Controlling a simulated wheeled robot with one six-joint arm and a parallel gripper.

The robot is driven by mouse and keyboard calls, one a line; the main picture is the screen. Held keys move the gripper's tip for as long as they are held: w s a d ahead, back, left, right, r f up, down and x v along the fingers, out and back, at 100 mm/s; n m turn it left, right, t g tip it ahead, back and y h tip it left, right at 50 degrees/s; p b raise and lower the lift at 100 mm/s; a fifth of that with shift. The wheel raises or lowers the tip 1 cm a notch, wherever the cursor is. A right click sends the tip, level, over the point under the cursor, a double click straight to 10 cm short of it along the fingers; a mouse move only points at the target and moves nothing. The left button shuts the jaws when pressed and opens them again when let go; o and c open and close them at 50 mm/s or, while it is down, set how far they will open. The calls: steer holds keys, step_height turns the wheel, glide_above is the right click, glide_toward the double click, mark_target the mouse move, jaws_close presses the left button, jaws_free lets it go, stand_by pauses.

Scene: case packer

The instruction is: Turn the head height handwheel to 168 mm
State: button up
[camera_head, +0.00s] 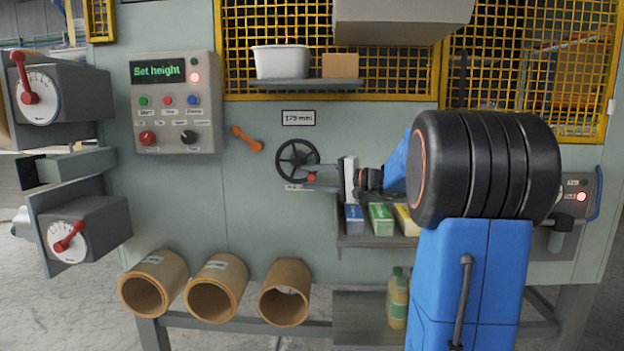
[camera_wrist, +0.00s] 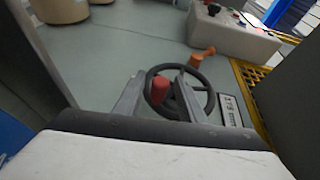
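The black handwheel (camera_head: 288,156) is on the grey-green machine front, left of my gripper (camera_head: 311,177). Its red knob (camera_head: 312,179) is at the lower right of the rim. In the wrist view the wheel (camera_wrist: 207,82) lies ahead, and the red knob (camera_wrist: 160,89) shows between my gripper's two fingers (camera_wrist: 162,80), with a visible gap to each finger. My gripper is open; whether a finger touches the wheel cannot be told. The control box display (camera_head: 158,72) reads "Set height".
An orange lever (camera_head: 246,138) is left of the wheel. A shelf (camera_head: 375,241) with small cartons is below my gripper. Cardboard rolls (camera_head: 285,291) sit lower left. A ledge (camera_head: 305,84) with a white bin is above. Yellow mesh guards (camera_head: 400,72) cover the upper part.

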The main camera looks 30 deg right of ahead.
jaws_close()
steer(key=shift+r, duration=0.1)
steer(key=g, duration=0.1)
steer(key=r+h, duration=0.1)
steer(key=n+g+h, duration=0.1)
steer(key=shift+s+d+r+g, duration=0.25)
steer(key=shift+d+r+g, duration=0.05)
steer(key=shift+d, duration=0.1)
steer(key=shift+s+d+r+n+g+h, duration=0.1)
steer(key=shift+r+n+g+h, duration=0.2)
steer(key=shift+r+g+h, duration=0.35)
steer(key=shift+s+d+r+n+g+h, duration=0.1)
steer(key=shift+r+n+g+h, duration=0.25)
steer(key=shift+g+h, duration=0.3)
steer(key=shift+r, duration=0.1)
steer(key=shift+o, duration=0.9)
jaws_free()
